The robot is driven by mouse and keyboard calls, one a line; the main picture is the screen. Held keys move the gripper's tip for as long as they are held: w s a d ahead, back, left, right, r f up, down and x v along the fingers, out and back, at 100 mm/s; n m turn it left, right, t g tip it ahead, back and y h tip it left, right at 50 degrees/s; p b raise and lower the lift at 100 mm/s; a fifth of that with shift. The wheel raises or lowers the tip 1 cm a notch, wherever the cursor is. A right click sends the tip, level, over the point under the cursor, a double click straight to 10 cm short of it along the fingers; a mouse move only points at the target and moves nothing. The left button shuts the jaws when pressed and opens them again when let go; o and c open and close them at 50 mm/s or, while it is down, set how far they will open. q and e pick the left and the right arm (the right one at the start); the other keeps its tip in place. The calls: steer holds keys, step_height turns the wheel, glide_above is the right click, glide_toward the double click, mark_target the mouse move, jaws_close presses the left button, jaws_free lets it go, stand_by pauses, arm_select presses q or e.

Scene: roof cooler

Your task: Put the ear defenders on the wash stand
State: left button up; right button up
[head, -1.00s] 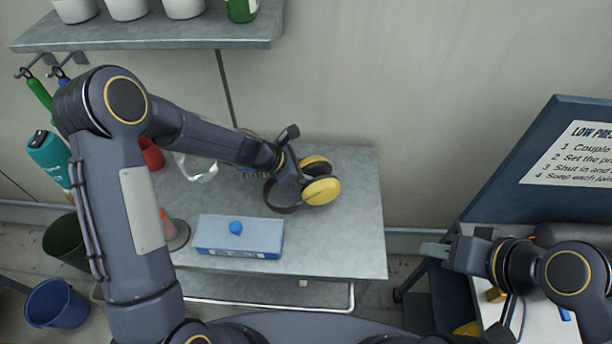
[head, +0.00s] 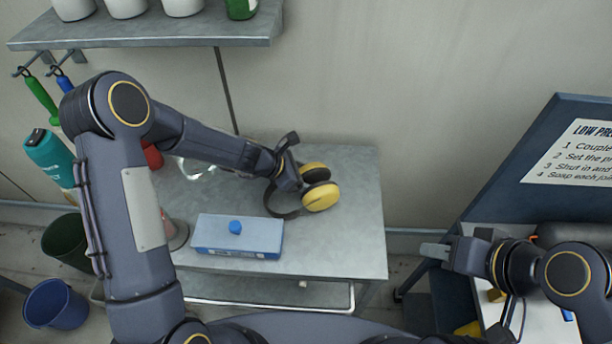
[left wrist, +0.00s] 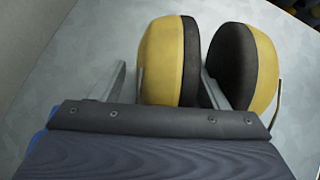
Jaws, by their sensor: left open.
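The ear defenders (head: 320,197) have yellow cups with black pads and a dark headband. They appear to rest on the grey metal wash stand (head: 345,245), towards its back and right of the middle. My left gripper (head: 296,168) is open at them. In the left wrist view one yellow cup (left wrist: 162,62) lies between my two fingers, and the right finger reaches into the gap between the cups. Whether the fingers touch the cups I cannot tell. My right gripper (head: 435,250) is away to the right, off the stand; its jaw opening is unclear.
A blue box (head: 238,238) with a blue knob stands at the front of the stand. A red item (head: 153,156) and a clear item (head: 197,168) are partly behind my left arm. A shelf (head: 150,38) with white pots hangs above. The stand's right side is clear.

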arm_select(q)
steer(key=shift+r, duration=0.3)
steer(key=s+a+r+m, duration=0.3)
steer(key=s+a+r, duration=0.15)
steer(key=r, duration=0.35)
steer(key=s+a+r+m, duration=0.35)
steer(key=a+r, duration=0.25)
steer(key=r, duration=0.2)
steer(key=s+a+r+m+t+y, duration=0.1)
steer(key=s+a+r+m+y, duration=0.1)
steer(key=s+m, duration=0.5)
steer(key=s+a+r+m+t+y, duration=0.1)
steer(key=s+a+m, duration=0.3)
steer(key=s, duration=0.9)
steer(key=r+m+y, duration=0.1)
steer(key=m, duration=0.2)
steer(key=shift+s+a, duration=0.25)
steer(key=shift+s, duration=0.15)
steer(key=shift+m, duration=0.25)
steer(key=shift+c, duration=0.2)
